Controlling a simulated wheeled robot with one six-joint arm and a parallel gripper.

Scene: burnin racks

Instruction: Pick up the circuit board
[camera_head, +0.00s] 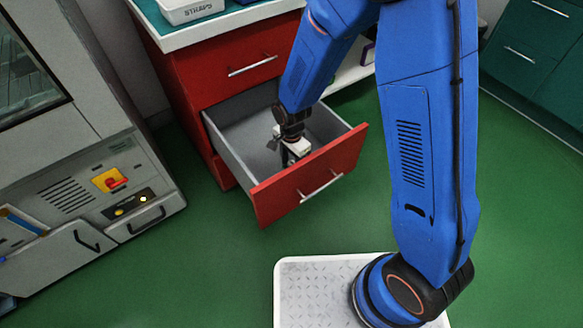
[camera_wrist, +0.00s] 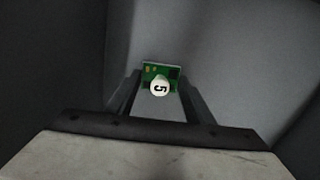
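The circuit board (camera_wrist: 149,72) is small and green, with dark chips and a round white tag marked 5 (camera_wrist: 160,87). In the wrist view it sits at the far end of my gripper (camera_wrist: 160,80), between the two dark fingertips. The fingers stand apart, one on each side of the board; I cannot tell whether they touch its edges. In the head view my gripper (camera_head: 292,152) reaches down into the open red drawer (camera_head: 310,181), and the board is hidden there.
The drawer's grey walls (camera_head: 229,151) surround my gripper closely. The red cabinet (camera_head: 190,95) stands behind, with a white bin marked STRAPS (camera_head: 197,9) on top. A grey machine (camera_head: 60,150) is at left. Green floor (camera_head: 225,265) is clear in front.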

